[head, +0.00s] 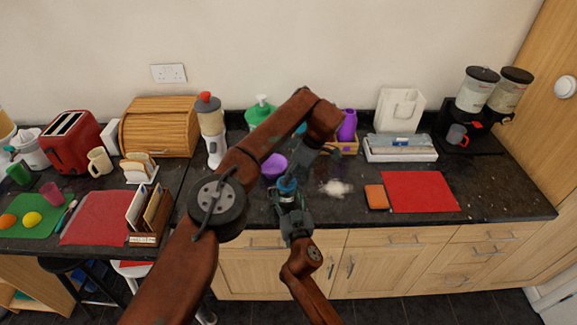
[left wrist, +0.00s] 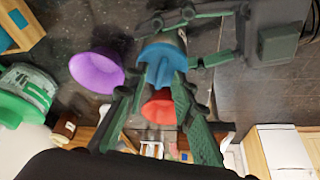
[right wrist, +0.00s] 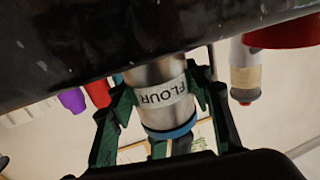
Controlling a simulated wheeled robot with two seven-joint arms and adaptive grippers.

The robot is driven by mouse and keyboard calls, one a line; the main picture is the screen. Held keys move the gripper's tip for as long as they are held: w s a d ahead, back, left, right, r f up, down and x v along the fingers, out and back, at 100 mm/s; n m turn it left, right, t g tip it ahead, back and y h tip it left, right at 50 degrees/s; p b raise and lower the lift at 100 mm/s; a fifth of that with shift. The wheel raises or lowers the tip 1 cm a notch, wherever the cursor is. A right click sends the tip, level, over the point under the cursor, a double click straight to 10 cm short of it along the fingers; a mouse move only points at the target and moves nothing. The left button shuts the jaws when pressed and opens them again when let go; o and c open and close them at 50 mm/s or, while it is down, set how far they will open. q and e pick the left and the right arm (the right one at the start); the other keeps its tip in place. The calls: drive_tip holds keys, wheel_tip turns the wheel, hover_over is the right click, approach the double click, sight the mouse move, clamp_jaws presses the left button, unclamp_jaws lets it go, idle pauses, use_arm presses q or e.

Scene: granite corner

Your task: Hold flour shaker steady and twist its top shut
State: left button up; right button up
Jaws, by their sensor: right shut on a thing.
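The flour shaker (right wrist: 164,90) is a steel cylinder with a white FLOUR label and a blue top. My right gripper (right wrist: 165,92) is shut around its body in the right wrist view. In the head view this gripper (head: 292,208) holds the shaker upright at the counter's front part. The blue top (left wrist: 160,65) has a raised ridge and faces the left wrist camera. My left gripper (left wrist: 160,85) is open, its fingertips either side of the top; I cannot tell whether they touch it. In the head view, my left gripper (head: 297,166) comes down over the top and partly hides the shaker.
A purple bowl (head: 274,166) stands just left of the shaker. White powder (head: 337,188) lies to its right. An orange sponge (head: 376,197) and red mat (head: 420,191) lie farther right. A blender-like appliance (head: 211,130) and green-topped container (head: 260,108) stand behind.

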use_arm(q)
drive_tip(key=m, duration=0.2)
drive_tip(key=m+t, duration=0.1)
drive_tip(key=shift+s+a+m+h, duration=0.2)
drive_tip(key=shift+m+h, duration=0.2)
drive_tip(key=m, duration=0.2)
drive_tip(key=m+t+h, duration=0.1)
drive_tip(key=m, duration=0.2)
drive_tip(key=shift+s+a+h, duration=0.15)
drive_tip(key=shift+a+h, duration=0.05)
drive_tip(key=shift+h, duration=0.1)
drive_tip(key=s+r+m+h, duration=0.1)
drive_tip(key=s+r+m, duration=0.3)
drive_tip(key=r, duration=0.7)
drive_tip(key=shift+s+t+h, duration=0.3)
drive_tip(key=shift+o, duration=0.6)
